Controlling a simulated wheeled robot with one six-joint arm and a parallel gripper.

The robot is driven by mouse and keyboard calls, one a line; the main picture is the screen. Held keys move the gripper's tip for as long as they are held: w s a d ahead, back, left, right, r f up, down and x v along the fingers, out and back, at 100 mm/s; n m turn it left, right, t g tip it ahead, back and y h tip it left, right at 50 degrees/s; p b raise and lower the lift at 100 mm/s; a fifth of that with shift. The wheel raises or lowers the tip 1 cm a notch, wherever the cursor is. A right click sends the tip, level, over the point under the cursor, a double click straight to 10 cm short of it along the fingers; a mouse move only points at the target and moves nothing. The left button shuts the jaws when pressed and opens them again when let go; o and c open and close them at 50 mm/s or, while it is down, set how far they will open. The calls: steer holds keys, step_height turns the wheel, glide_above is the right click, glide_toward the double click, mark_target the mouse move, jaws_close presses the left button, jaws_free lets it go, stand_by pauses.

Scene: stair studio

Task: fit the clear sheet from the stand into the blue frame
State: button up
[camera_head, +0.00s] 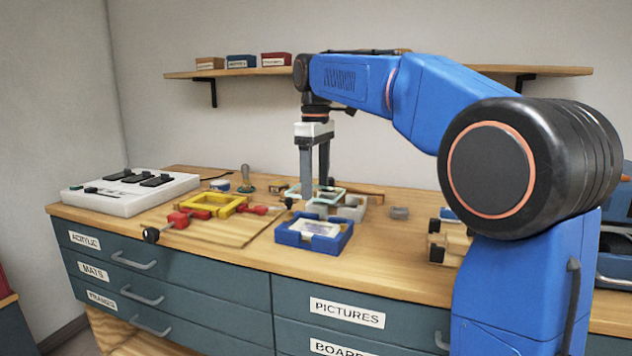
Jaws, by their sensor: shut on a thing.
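The blue frame (294,237) lies flat on the bench near its front edge, with a pale picture or card inside it. My gripper (315,192) points straight down, behind and above the blue frame. It is shut on the clear sheet (335,191), which shows as a thin pale-green outline at the fingertips. A pale grey block, which may be the stand (317,208), sits just below. I cannot tell whether the sheet still touches it. The fingers hide part of the sheet.
A yellow frame (213,204) with red clamps (180,219) lies on a wooden board to the left. A white tray with black items (130,190) is at the far left. Grey blocks (353,208) stand right of the gripper. A wall shelf (235,72) is behind the arm.

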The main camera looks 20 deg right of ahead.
steer(key=shift+f, duration=4.55)
steer(key=shift+f, duration=0.15)
steer(key=o, duration=1.2)
steer(key=shift+r, duration=4)
